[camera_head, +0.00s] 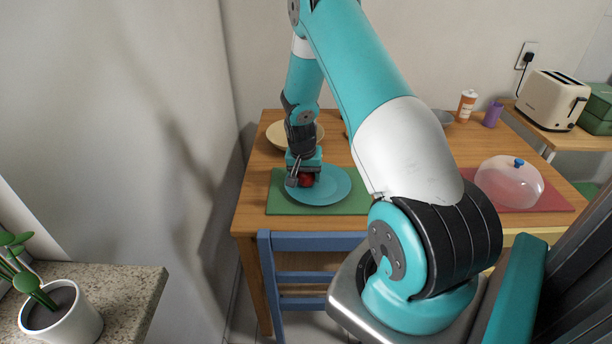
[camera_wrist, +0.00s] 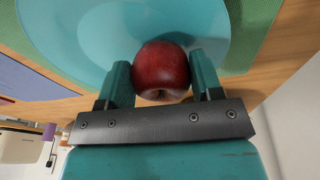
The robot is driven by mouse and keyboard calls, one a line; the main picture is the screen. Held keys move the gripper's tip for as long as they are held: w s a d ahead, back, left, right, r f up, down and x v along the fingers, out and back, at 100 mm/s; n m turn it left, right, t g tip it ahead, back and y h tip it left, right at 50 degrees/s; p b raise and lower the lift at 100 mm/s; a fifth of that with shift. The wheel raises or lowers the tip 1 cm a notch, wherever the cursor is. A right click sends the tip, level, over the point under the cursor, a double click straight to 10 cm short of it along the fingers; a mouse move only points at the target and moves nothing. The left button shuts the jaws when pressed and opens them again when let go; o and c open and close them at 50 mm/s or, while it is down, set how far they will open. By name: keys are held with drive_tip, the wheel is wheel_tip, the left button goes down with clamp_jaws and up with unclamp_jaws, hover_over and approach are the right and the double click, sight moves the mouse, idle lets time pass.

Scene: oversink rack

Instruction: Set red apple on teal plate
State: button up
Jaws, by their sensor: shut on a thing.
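The red apple (camera_wrist: 160,68) is between the two fingers of my gripper (camera_wrist: 162,82) in the wrist view, and the fingers are shut on it. In the head view the apple (camera_head: 306,180) shows at the end of my gripper (camera_head: 304,181), over the left part of the teal plate. The teal plate (camera_head: 333,187) lies on a green placemat (camera_head: 284,204). In the wrist view the plate (camera_wrist: 70,35) spreads behind the apple. I cannot tell whether the apple touches the plate. Part of the plate is hidden by my gripper.
A wooden table (camera_head: 256,165) bears everything. A beige bowl or plate (camera_head: 278,136) sits behind my gripper. At right, a clear dome (camera_head: 508,184) stands on a red mat (camera_head: 548,199). An orange-white bottle (camera_head: 466,105) and a purple cup (camera_head: 492,115) stand farther back. A blue chair (camera_head: 310,242) is in front.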

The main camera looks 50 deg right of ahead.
drive_tip(key=shift+f, duration=0.35)
drive_tip(key=o, duration=0.7)
drive_tip(key=shift+f, duration=0.1)
drive_tip(key=shift+c, duration=0.2)
wheel_tip(320, 180, up, 12)
drive_tip(key=a+b, duration=0.1)
drive_tip(key=a, duration=0.1)
drive_tip(key=s+a+r+n+y, duration=0.1)
drive_tip(key=a+r+n, duration=0.15)
drive_tip(key=a, duration=0.45)
drive_tip(key=s+a+r+n+t+y, duration=0.1)
drive_tip(key=a+r+n, duration=0.1)
drive_tip(key=a+r, duration=0.35)
drive_tip(key=s+a+r+n+y, duration=0.1)
drive_tip(key=a+r+n, duration=0.15)
drive_tip(key=a, duration=0.55)
drive_tip(key=s+a+r+n+y, duration=0.1)
drive_tip(key=s+a+r+n, duration=0.2)
drive_tip(key=s+a+n, duration=0.2)
drive_tip(key=s+a+r+n+g+y, duration=0.1)
drive_tip(key=s+a+n, duration=0.5)
drive_tip(key=s+a, duration=0.6)
wheel_tip(320, 180, up, 2)
drive_tip(key=shift+s+a+r+g+y, duration=0.15)
drive_tip(key=shift+s+r+g+y, duration=0.15)
drive_tip(key=shift+s+y, duration=0.6)
drive_tip(key=shift+s, duration=0.15)
